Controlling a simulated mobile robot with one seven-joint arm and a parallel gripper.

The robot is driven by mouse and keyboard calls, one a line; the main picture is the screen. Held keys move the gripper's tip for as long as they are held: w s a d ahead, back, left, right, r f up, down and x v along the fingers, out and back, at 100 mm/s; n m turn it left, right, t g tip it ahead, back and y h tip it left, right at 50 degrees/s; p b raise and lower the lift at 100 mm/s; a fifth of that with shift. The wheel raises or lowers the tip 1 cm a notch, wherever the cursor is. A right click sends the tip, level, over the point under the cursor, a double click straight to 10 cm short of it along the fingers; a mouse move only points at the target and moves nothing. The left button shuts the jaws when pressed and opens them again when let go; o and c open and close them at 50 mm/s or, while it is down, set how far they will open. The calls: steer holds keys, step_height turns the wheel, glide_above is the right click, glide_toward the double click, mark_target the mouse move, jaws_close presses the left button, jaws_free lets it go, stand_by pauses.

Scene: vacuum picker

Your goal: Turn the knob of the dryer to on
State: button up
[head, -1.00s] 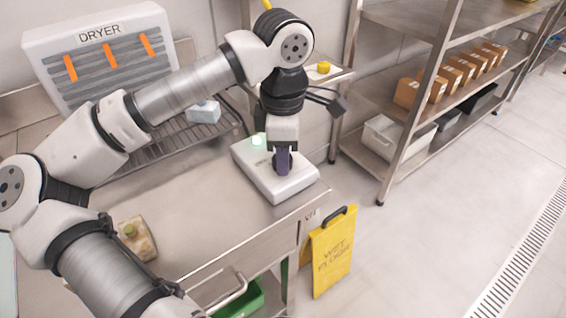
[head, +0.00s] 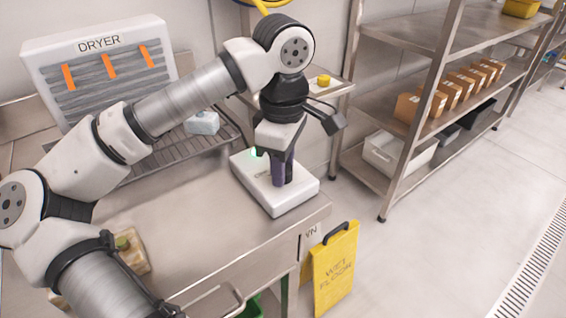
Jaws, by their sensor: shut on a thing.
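The dryer (head: 97,65) is a white panel lettered DRYER with grey slats and orange strips, at the back left of the counter. A low white control box (head: 296,205) sits near the counter's right end, with a green light (head: 257,152) at its back left. My gripper (head: 282,183) points down onto the box. Its dark purple fingers are shut on the knob, which they mostly hide. The knob's pointer and exact setting cannot be seen, and the marking on the box is partly covered.
A wire rack (head: 180,146) with a pale blue block (head: 203,122) lies behind. A sponge-like block (head: 135,255) is at the front left. A yellow wet floor sign (head: 336,268) stands beside the counter. Metal shelves (head: 400,100) with boxes stand right. The floor at right is clear.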

steer(key=o, duration=1)
steer(key=shift+c, duration=0.2)
step_height(320, 180, up, 14)
steer(key=shift+p, duration=0.3)
